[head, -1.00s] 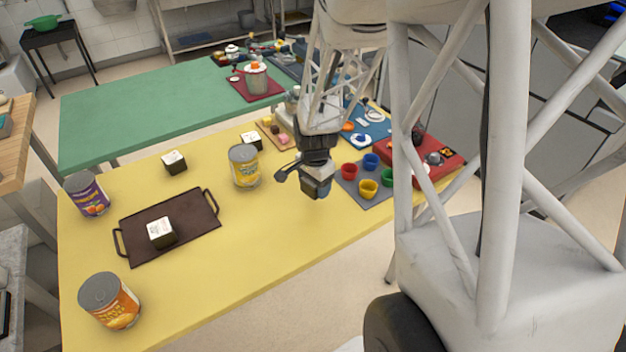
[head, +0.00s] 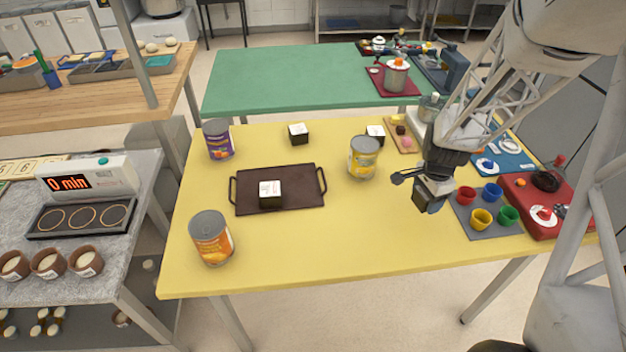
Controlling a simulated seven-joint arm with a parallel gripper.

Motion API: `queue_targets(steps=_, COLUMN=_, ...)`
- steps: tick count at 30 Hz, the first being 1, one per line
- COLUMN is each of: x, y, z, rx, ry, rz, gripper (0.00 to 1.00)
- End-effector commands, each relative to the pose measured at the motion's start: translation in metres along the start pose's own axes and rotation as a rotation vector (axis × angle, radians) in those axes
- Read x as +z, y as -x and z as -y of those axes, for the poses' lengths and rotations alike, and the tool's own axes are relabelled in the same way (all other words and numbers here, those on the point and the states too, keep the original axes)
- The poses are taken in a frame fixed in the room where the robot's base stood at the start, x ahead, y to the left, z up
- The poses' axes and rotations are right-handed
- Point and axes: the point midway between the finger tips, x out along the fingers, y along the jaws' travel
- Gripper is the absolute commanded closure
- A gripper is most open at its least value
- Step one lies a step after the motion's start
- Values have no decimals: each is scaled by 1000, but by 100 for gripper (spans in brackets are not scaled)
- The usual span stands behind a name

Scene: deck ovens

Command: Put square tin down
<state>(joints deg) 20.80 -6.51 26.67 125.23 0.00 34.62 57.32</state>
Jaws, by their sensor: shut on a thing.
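My gripper (head: 428,181) is over the right part of the yellow table (head: 310,250) and is shut on a square tin (head: 429,200). The tin is dark with a pale top and looks slightly tilted. It seems to hang above the table; the exact gap cannot be told. A similar square tin (head: 270,193) sits on the dark brown tray (head: 300,200). Two more stand toward the back: one square tin (head: 299,134) at the middle and one (head: 375,134) farther right.
Round cans stand on the table: purple (head: 218,140), yellow (head: 363,157) and orange (head: 211,238). A grey mat (head: 485,228) with coloured cups lies just right of the held tin. The red board (head: 555,215) is beyond it. The table's front middle is clear.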

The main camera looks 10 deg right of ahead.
Motion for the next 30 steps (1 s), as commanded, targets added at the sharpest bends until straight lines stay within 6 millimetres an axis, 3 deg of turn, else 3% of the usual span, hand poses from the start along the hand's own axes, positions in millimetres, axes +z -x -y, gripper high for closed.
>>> queue_targets(steps=11, x=25, y=1, z=13, rx=0, ry=53, rz=0, gripper=66)
queue_targets(steps=30, x=129, y=4, z=51, rx=-1, ry=265, rz=0, gripper=66)
